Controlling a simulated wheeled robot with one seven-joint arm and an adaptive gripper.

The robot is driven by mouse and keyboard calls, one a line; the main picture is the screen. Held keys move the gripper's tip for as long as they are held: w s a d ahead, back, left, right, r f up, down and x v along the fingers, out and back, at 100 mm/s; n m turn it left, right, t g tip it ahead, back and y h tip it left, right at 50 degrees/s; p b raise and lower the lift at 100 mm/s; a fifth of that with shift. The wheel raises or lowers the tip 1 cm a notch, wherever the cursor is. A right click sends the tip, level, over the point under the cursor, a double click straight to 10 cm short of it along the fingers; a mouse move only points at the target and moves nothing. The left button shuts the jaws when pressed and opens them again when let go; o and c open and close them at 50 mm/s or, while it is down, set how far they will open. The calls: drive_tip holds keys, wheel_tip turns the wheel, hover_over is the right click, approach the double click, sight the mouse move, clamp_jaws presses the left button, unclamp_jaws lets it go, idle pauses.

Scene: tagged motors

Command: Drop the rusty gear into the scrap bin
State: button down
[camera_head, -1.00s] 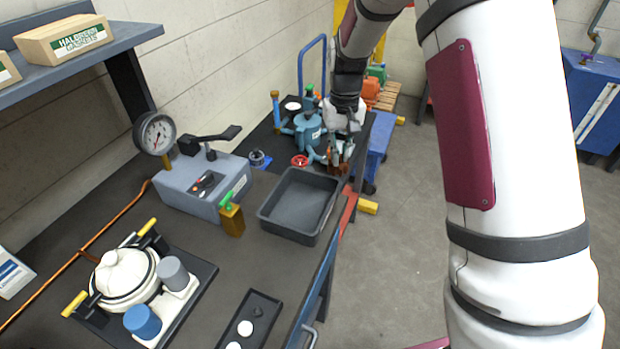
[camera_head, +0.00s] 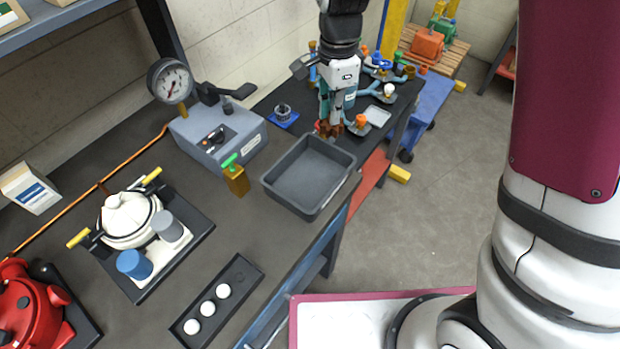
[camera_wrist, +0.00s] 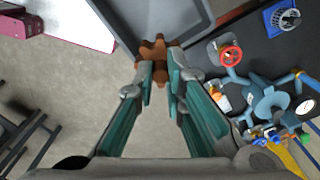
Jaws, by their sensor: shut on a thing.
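The rusty gear (camera_wrist: 157,57) is brown and toothed, and it is pinched between the tips of my gripper (camera_wrist: 160,75) in the wrist view. In the head view my gripper (camera_head: 331,126) points down at the far edge of a grey open bin (camera_head: 278,187), with the gear (camera_head: 327,131) small and partly hidden at its tips. The bin looks empty and stands at the bench's right edge. In the wrist view the bin's wall (camera_wrist: 197,22) is just beyond the gear. I cannot tell the gear's height above the rim.
Blue pipework with a red handwheel (camera_wrist: 231,56) stands close beside my gripper. A grey gauge box (camera_head: 215,135), a brass block with a green handle (camera_head: 236,178) and a blue-based part (camera_head: 283,115) are left of the bin. Bare bench lies in front of it.

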drive_tip(key=s+a+r+m, duration=0.1)
drive_tip(key=s+a+m, duration=0.2)
drive_tip(key=s+m, duration=0.15)
drive_tip(key=shift+a+f+b, duration=0.15)
drive_tip(key=shift+f+b, duration=1.45)
drive_tip(key=shift+f, duration=1.2)
drive_tip(key=c, duration=1.6)
unclamp_jaws()
drive_tip(key=shift+o, duration=0.2)
wheel_tip(320, 180, up, 12)
